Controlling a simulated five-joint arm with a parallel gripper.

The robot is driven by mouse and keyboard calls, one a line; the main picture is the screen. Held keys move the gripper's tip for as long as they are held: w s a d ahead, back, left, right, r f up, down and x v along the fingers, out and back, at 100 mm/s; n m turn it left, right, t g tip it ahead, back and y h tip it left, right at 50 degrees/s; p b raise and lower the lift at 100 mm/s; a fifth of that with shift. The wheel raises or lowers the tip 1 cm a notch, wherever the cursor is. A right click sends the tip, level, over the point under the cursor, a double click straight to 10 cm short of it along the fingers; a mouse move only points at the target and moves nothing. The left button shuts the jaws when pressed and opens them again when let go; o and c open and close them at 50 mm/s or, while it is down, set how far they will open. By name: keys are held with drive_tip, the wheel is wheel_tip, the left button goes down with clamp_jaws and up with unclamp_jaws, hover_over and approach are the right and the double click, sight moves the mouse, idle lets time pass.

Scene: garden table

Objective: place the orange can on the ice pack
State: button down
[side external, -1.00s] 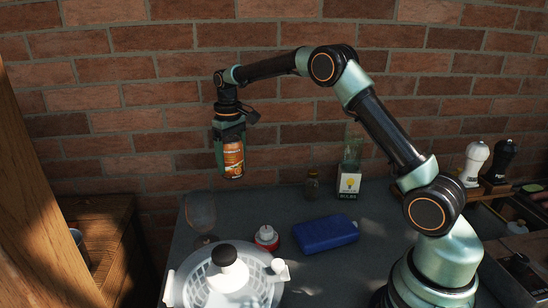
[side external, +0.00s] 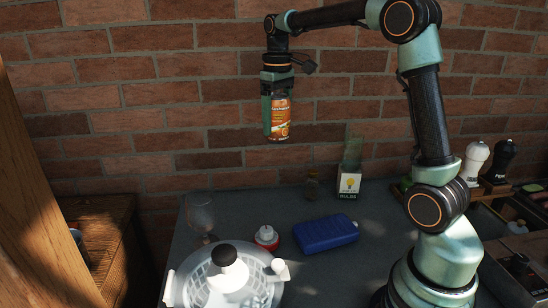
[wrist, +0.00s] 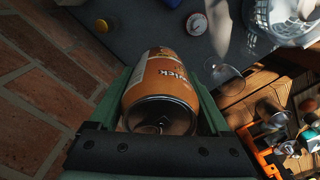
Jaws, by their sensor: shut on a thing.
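The orange can (side external: 281,119) is held upright between the fingers of my gripper (side external: 275,134), high above the table. In the wrist view the orange can (wrist: 162,88) lies between the two green fingers of my gripper (wrist: 160,92). The ice pack (side external: 326,233) is a dark blue flat block lying on the grey table, below and to the right of the can in the side view.
The brick wall (side external: 150,120) rises behind the table.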

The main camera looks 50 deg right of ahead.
drive_tip(key=s+d, duration=0.1)
drive_tip(key=s, duration=1.4)
hover_over(328, 228)
wheel_tip(328, 228, down, 21)
drive_tip(key=shift+f, duration=0.15)
unclamp_jaws()
